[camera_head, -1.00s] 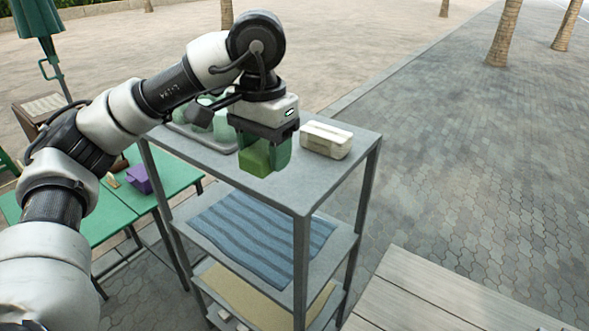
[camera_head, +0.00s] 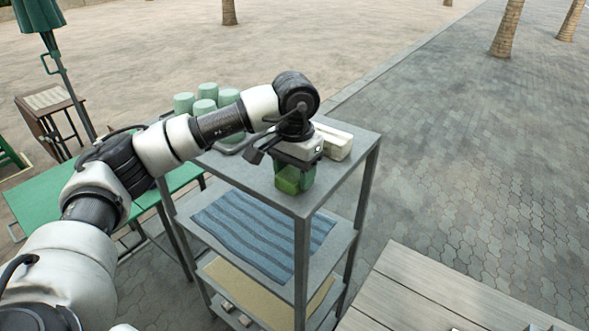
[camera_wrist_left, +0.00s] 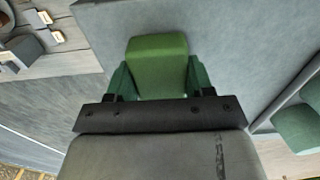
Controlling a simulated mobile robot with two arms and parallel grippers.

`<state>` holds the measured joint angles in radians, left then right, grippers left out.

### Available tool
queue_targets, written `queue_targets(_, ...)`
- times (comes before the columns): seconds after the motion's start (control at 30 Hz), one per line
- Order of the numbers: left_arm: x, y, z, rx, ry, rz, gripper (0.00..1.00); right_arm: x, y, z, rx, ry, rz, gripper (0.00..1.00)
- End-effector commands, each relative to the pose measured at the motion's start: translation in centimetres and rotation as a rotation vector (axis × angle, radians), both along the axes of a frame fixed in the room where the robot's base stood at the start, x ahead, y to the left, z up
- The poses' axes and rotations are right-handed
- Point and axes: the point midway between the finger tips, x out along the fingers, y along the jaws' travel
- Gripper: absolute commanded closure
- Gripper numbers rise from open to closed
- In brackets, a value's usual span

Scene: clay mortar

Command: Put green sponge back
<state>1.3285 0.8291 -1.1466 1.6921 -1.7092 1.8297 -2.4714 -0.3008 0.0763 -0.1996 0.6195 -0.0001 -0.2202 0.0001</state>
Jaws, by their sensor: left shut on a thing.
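The green sponge (camera_head: 287,184) is a small block held between the green fingers of my left gripper (camera_head: 296,180). The gripper points down at the front part of the grey shelf unit's top board (camera_head: 245,175). In the left wrist view the sponge (camera_wrist_left: 157,62) sits between the fingers, with the grey board beyond it. I cannot tell whether the sponge touches the board. My right gripper is not in view.
A cream box (camera_head: 335,141) stands on the top board behind the gripper. Several green cups (camera_head: 207,92) stand at its back left. A blue striped cloth (camera_head: 262,235) lies on the shelf below. A green table (camera_head: 45,205) is at left, a wooden slatted surface (camera_head: 430,295) at lower right.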

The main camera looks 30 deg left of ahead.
Motion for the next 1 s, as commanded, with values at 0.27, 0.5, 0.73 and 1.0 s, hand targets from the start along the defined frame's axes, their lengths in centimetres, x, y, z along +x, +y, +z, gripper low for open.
queue_targets(0.27,0.0,0.0,-0.3,0.0,0.0,0.0,0.38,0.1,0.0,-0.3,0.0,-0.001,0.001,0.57)
queue_targets(0.5,0.0,0.0,-0.3,0.0,0.0,0.0,0.22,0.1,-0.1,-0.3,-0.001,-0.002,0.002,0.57)
queue_targets(0.73,0.0,0.0,0.4,0.0,0.0,0.0,0.22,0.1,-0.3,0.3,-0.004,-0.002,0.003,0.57)
queue_targets(1.0,0.1,-0.1,5.0,-0.002,-0.007,-0.001,0.22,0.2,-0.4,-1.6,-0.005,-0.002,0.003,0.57)
